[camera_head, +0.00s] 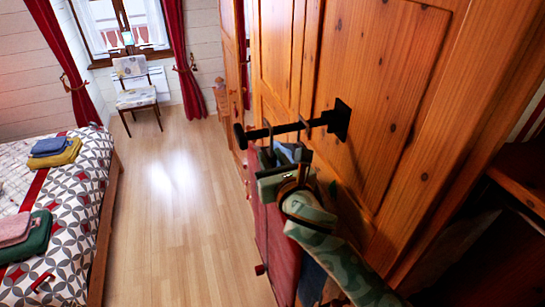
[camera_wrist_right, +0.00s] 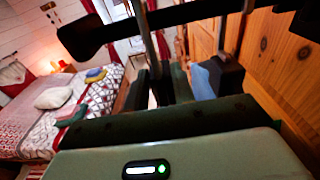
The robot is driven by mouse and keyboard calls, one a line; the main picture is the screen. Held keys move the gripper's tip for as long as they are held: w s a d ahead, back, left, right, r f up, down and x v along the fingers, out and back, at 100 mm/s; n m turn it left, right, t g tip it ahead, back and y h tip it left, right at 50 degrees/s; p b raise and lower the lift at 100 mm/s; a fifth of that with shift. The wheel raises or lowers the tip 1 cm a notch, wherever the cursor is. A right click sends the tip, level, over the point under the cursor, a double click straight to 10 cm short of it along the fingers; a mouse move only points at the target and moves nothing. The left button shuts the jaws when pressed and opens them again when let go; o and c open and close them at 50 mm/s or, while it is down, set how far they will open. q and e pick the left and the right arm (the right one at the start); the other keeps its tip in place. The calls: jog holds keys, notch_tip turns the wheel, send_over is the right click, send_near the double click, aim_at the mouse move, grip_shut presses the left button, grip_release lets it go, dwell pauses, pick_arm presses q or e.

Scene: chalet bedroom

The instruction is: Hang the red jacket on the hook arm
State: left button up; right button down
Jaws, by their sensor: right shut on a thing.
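The black hook arm (camera_head: 290,130) juts left from a mounting plate on the wooden wardrobe door. In the right wrist view it is the dark bar (camera_wrist_right: 180,20) across the top. My right gripper (camera_head: 272,172) is just below the hook arm, shut on the jacket's hanger. The red jacket (camera_head: 278,240) hangs below the gripper, partly hidden by my green-patterned wrist. A thin hanger hook (camera_head: 268,140) rises to the hook arm. In the wrist view a grey rod (camera_wrist_right: 152,45) reaches the bar; I cannot tell whether the bar carries it. My left gripper is not in view.
The wooden wardrobe door (camera_head: 390,90) fills the right side close to my arm. A blue cloth (camera_head: 312,283) hangs behind my wrist. A bed (camera_head: 85,190) with folded clothes is at left, a chair (camera_head: 136,95) by the window. The floor (camera_head: 180,190) between is clear.

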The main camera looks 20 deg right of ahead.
dwell(0.3)
jog(key=c, duration=1.1)
grip_release()
jog(key=shift+f, duration=0.1)
